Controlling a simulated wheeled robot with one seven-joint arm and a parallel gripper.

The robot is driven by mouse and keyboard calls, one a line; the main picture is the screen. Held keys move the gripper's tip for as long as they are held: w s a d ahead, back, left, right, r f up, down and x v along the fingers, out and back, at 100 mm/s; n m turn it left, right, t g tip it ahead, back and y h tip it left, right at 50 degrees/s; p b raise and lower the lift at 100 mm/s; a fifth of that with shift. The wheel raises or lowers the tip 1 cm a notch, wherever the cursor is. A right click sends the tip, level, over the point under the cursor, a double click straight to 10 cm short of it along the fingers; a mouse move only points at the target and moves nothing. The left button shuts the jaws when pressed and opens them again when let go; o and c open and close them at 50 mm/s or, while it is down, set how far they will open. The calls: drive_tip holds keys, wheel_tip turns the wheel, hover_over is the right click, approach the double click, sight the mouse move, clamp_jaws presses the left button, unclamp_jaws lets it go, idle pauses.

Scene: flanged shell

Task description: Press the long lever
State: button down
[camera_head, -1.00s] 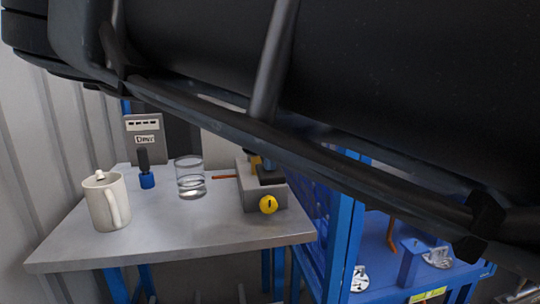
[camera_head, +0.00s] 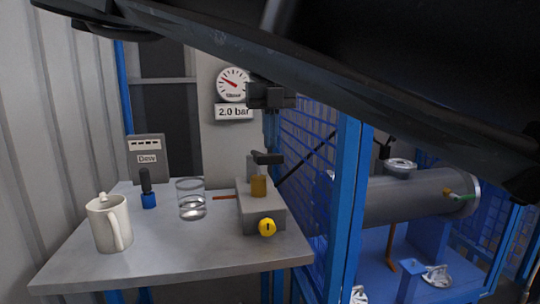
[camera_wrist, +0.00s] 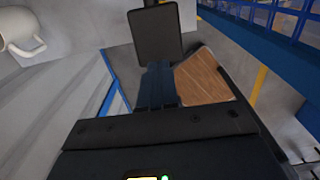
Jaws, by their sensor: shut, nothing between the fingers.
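A grey box (camera_head: 262,219) stands at the right of the table, with a yellow post (camera_head: 258,187) on top and a round yellow knob (camera_head: 267,227) on its front. A thin orange-red bar (camera_head: 224,197) shows at its left side; I cannot tell for sure whether this is the long lever.
On the table (camera_head: 165,250) stand a white mug (camera_head: 108,225), a glass of water (camera_head: 191,199) and a dark-handled blue tool (camera_head: 148,190). A gauge (camera_head: 233,84) above a "2.0 bar" sign hangs behind. A blue mesh frame (camera_head: 347,200) and grey tank (camera_head: 410,195) stand right.

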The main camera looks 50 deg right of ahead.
drive_tip(key=shift+s+a+r, duration=0.1)
drive_tip(key=shift+r, duration=0.9)
